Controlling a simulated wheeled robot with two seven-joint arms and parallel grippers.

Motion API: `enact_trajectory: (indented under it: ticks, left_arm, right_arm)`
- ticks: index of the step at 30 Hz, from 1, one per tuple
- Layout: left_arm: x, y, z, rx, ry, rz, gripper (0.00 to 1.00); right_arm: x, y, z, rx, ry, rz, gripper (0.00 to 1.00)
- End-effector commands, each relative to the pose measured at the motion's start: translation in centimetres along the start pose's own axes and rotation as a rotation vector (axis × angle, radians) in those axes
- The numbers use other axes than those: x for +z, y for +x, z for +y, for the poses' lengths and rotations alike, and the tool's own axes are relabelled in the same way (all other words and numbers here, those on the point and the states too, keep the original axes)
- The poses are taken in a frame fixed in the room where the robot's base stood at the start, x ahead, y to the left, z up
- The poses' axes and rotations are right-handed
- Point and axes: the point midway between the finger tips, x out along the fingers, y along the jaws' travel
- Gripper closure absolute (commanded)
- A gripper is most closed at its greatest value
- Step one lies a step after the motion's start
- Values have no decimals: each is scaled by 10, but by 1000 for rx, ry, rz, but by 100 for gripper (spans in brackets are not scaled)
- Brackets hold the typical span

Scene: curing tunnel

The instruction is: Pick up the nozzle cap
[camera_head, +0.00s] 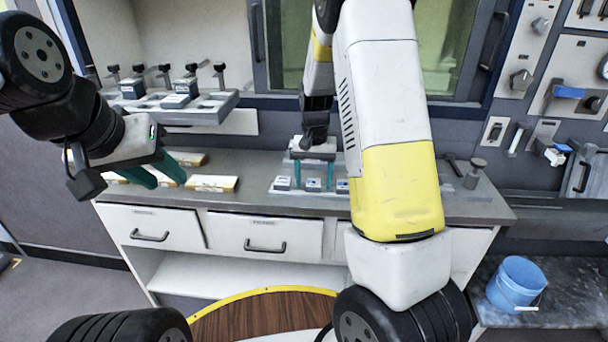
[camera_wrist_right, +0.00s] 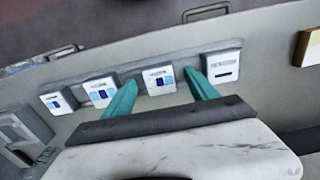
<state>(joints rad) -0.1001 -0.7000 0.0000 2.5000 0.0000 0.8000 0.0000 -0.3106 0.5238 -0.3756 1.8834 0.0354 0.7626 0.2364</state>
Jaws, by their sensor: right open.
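My right gripper (camera_head: 314,174) is open, with its two teal fingers pointing down over a row of small labelled white blocks on the counter. In the right wrist view the gripper (camera_wrist_right: 162,90) has one block with blue squares (camera_wrist_right: 158,80) between its fingers' lines, apart from both. A block with a dark slot (camera_wrist_right: 222,66) is right of the right finger. Two more blue-marked blocks (camera_wrist_right: 100,90) (camera_wrist_right: 57,101) are to the left. The labels are too small to read, so I cannot tell which is the nozzle cap. My left gripper (camera_head: 155,173) is open and empty above the counter's left side.
Pale flat pieces (camera_head: 212,183) lie on the counter (camera_head: 250,205) to the left. A raised rack (camera_head: 222,103) with black-knobbed parts stands behind. White drawers (camera_head: 262,233) are below the front edge. A blue bucket (camera_head: 516,284) stands on a lower surface at right.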

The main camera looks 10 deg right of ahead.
Motion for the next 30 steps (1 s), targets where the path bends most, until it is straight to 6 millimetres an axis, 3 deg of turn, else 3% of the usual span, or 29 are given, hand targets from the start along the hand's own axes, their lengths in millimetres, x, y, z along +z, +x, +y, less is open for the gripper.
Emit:
enact_trajectory:
  ticks: [1,9,12,23,30]
  left_arm:
    - [0,0,0,0,0,0,64]
    - [0,0,0,0,0,0,64]
    - [0,0,0,0,0,0,64]
    - [0,0,0,0,0,0,64]
    - [0,0,0,0,0,0,64]
  right_arm:
    - [0,0,0,0,0,0,33]
    - [0,0,0,0,0,0,86]
    - [0,-1,0,0,0,0,100]
    - [0,-7,0,-1,-1,2,100]
    - [-1,-35,-1,-2,0,4,100]
